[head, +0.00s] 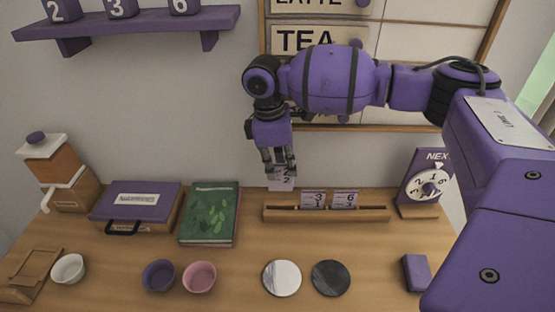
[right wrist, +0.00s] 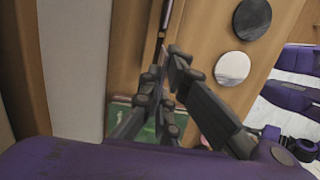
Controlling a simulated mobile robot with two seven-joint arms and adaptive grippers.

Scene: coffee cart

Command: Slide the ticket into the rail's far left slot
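The ticket (head: 281,183) is a pale card with dark figures, held upright just above the left part of the rail. My right gripper (head: 281,168) is shut on its upper part, and the fingers hide its top. The ticket's lower edge is close to the rail; I cannot tell if it touches. The rail (head: 276,214) is a long wooden bar on the counter. Two other tickets, one (head: 313,200) near the middle and one (head: 345,199) to its right, stand in it. In the right wrist view my fingers (right wrist: 165,85) are close together. My left gripper is out of view.
A green book (head: 209,213) and a purple-lidded box (head: 136,202) lie left of the rail. A purple dial stand (head: 424,184) is at its right. White (head: 282,278) and black discs (head: 330,278), a purple block (head: 416,272) and bowls (head: 199,277) are in front. A wall is close behind.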

